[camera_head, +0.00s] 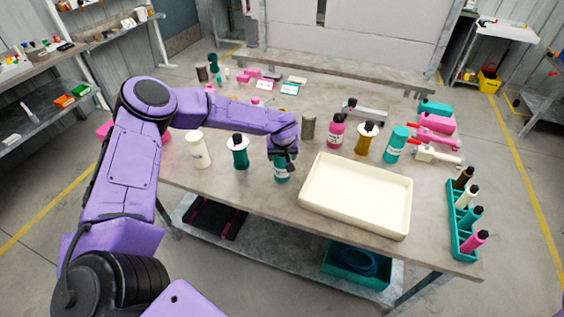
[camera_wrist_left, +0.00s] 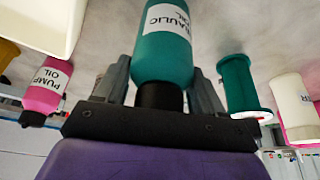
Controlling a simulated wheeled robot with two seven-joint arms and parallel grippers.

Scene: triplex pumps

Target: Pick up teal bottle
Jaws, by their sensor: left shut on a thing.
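The teal bottle (camera_head: 281,174) stands at the front of the workbench, left of the cream tray, with my left gripper (camera_head: 284,152) over its top. In the left wrist view the teal bottle (camera_wrist_left: 162,55) has a white label ending in "AULIC OIL" and a black cap. The fingers of my left gripper (camera_wrist_left: 162,85) lie on either side of its lower neck area, shut on it. I cannot tell whether its base touches the bench. My right gripper is not in view.
The cream tray (camera_head: 357,192) is close on the right. A teal rack (camera_head: 457,239) holds several small bottles.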

